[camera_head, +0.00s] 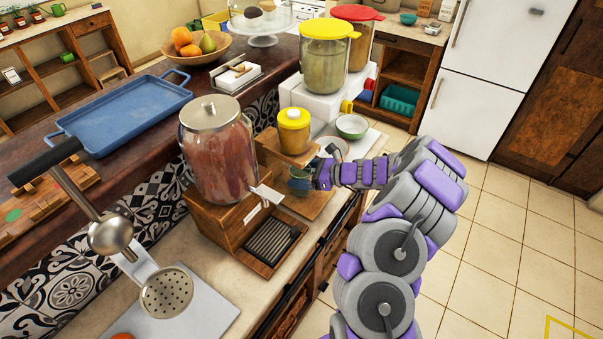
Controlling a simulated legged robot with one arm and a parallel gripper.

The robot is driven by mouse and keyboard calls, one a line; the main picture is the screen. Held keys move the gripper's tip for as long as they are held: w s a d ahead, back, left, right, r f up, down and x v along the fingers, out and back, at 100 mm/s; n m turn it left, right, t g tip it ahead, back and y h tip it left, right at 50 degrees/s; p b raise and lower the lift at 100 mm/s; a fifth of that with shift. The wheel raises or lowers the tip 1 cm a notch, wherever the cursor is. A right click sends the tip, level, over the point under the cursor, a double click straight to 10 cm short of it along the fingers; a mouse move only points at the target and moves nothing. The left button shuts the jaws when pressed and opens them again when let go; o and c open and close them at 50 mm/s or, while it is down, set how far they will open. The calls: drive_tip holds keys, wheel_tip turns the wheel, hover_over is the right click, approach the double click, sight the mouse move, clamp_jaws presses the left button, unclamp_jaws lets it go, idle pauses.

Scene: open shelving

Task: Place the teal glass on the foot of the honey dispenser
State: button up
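The honey dispenser (294,132) is a yellow-lidded amber jar on a wooden stand. The stand's low wooden foot (311,208) extends towards the counter's front edge. The small teal glass (298,185) is at the foot, below the jar, and looks upright. My gripper (312,175) reaches in from the right and meets the glass at its right side. The fingers are small and partly hidden, so I cannot tell whether they are closed on the glass. I also cannot tell whether the glass's base touches the foot.
A large jar with reddish contents (217,155) stands on a wooden base with a dark slatted drip tray (271,241) left of the glass. A white-green bowl (352,126) and a pale bowl (333,147) are behind my gripper. Two big canisters (325,65) stand further back.

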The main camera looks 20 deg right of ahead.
drive_tip(key=shift+o, duration=1.1)
drive_tip(key=shift+a, duration=0.35)
drive_tip(key=shift+r, duration=0.15)
drive_tip(key=p+v, duration=0.2)
drive_tip(key=v, duration=1)
drive_tip(key=shift+p, duration=0.4)
drive_tip(key=shift+s, duration=0.1)
